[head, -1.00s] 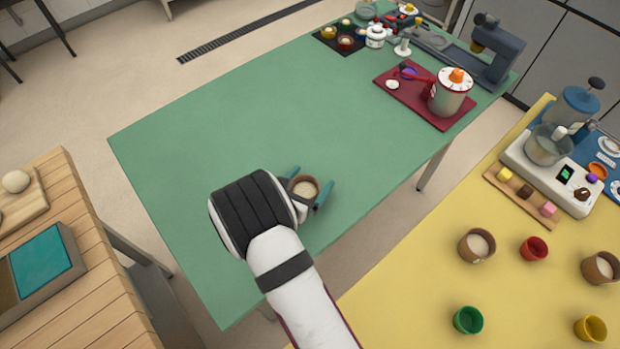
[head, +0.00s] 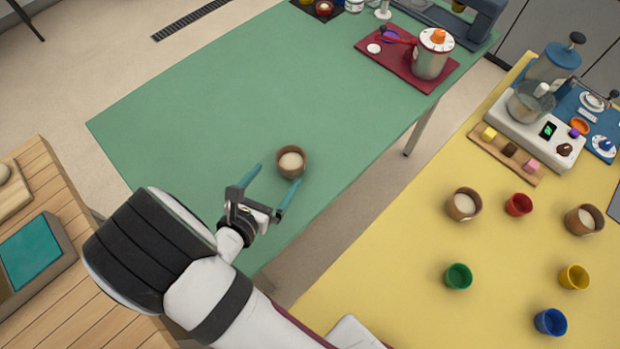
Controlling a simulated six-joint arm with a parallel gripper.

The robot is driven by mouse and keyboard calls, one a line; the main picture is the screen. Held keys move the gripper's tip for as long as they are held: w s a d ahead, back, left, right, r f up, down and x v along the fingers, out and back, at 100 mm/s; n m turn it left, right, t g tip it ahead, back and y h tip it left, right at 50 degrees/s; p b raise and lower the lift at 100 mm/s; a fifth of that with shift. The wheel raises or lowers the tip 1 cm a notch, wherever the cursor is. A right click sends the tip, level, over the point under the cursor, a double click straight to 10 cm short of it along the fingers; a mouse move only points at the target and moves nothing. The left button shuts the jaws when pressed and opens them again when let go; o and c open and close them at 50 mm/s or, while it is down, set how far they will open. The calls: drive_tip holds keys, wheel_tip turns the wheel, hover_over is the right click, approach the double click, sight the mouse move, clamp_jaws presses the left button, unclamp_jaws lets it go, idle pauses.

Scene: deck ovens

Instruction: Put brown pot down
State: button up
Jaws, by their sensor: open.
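The brown pot (head: 291,163) stands upright on the green table (head: 190,130), near its right-hand edge. It is round and has a pale, creamy content or inside. My gripper (head: 270,191) is open, with its two blue-green fingers apart. The fingers point at the pot, and their tips lie just short of it on its lower-left side. The pot appears free of the fingers.
A yellow table (head: 400,270) at right holds two more brown pots (head: 463,204) (head: 584,220), red, green, yellow and blue cups, and a white scale-like device (head: 535,130). A dark red mat (head: 395,62) with a canister is at the back. The green table's middle is clear.

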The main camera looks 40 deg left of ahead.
drive_tip(key=w+d+r+m+g+h, duration=0.1)
drive_tip(key=w+d+r+m+h, duration=0.4)
drive_tip(key=d, duration=0.3)
drive_tip(key=w+d+r+m+g+h, duration=0.1)
drive_tip(key=w+d+r+m+h, duration=0.2)
drive_tip(key=d+m, duration=0.45)
drive_tip(key=w+d+r+m+g+h, duration=0.2)
drive_tip(key=w+d+r+m+h, duration=0.15)
drive_tip(key=w+d+m, duration=0.4)
drive_tip(key=s+d+r+m+g+h, duration=0.1)
drive_tip(key=s+d+m+g, duration=0.2)
drive_tip(key=d, duration=0.3)
drive_tip(key=s+d+r+m+g+h, duration=0.1)
drive_tip(key=s+d+m+g, duration=0.1)
drive_tip(key=d+m, duration=0.25)
drive_tip(key=s+d+m+g+y, duration=0.3)
drive_tip(key=s+d+m+g, duration=0.1)
drive_tip(key=s+d+m, duration=0.25)
drive_tip(key=s+a+r+m+y, duration=0.2)
drive_tip(key=s+a+m+y, duration=0.2)
drive_tip(key=m+y, duration=0.3)
drive_tip(key=s+m, duration=0.1)
drive_tip(key=m, duration=0.4)
drive_tip(key=shift+s+r, duration=0.3)
drive_tip(key=shift+r, duration=0.05)
drive_tip(key=shift+a, duration=0.1)
